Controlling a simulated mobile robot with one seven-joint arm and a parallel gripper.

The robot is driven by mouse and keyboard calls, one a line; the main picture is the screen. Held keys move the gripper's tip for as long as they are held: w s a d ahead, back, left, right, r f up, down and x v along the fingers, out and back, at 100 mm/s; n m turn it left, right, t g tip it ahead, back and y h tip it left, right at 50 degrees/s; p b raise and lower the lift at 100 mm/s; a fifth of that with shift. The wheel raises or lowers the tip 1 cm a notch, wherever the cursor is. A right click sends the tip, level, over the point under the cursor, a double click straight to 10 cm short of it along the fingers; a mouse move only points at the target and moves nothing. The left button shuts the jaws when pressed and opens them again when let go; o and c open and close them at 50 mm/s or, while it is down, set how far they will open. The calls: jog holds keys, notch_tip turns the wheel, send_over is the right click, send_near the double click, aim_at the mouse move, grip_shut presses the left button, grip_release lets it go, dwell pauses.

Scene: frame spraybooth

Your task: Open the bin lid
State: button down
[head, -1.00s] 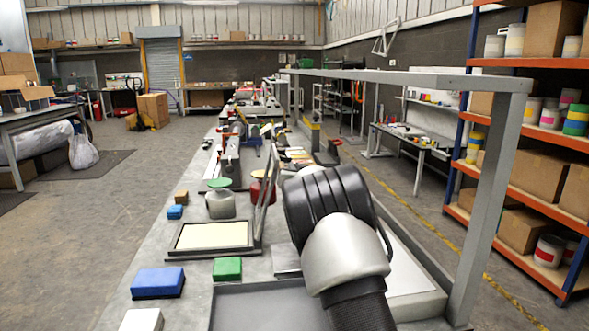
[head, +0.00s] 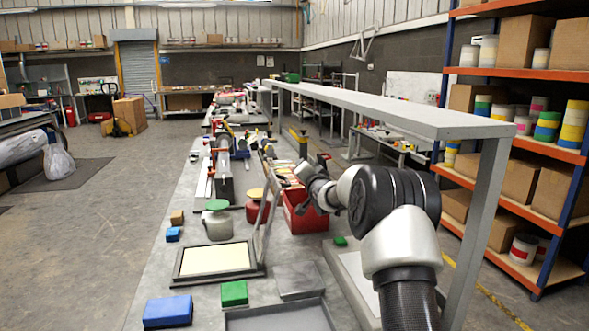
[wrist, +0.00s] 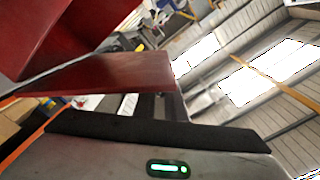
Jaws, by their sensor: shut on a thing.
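A red bin (head: 303,219) stands on the bench in the head view, right of a framed screen. My arm reaches over its right side, and my gripper (head: 310,173) is at its upper edge, small and partly hidden by my own wrist. In the wrist view, a flat red panel (wrist: 120,75) lies close in front of my gripper's black finger, with a darker red surface (wrist: 75,35) behind it. My gripper is shut on a red part of the bin. I cannot tell whether that part is the lid or how far the lid is raised.
A green block (head: 234,293), a blue block (head: 168,312) and pots stand nearby.

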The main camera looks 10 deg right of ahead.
jog(key=d+r+m+p, duration=0.3)
jog(key=d+m+p, duration=0.2)
jog(key=d+m, duration=0.4)
jog(key=shift+d, duration=0.15)
dwell(0.4)
jog(key=c, duration=1.8)
grip_release()
jog(key=shift+c, duration=0.2)
jog(key=shift+f, duration=0.1)
jog(key=s, duration=1.7)
jog(key=shift+s, duration=0.2)
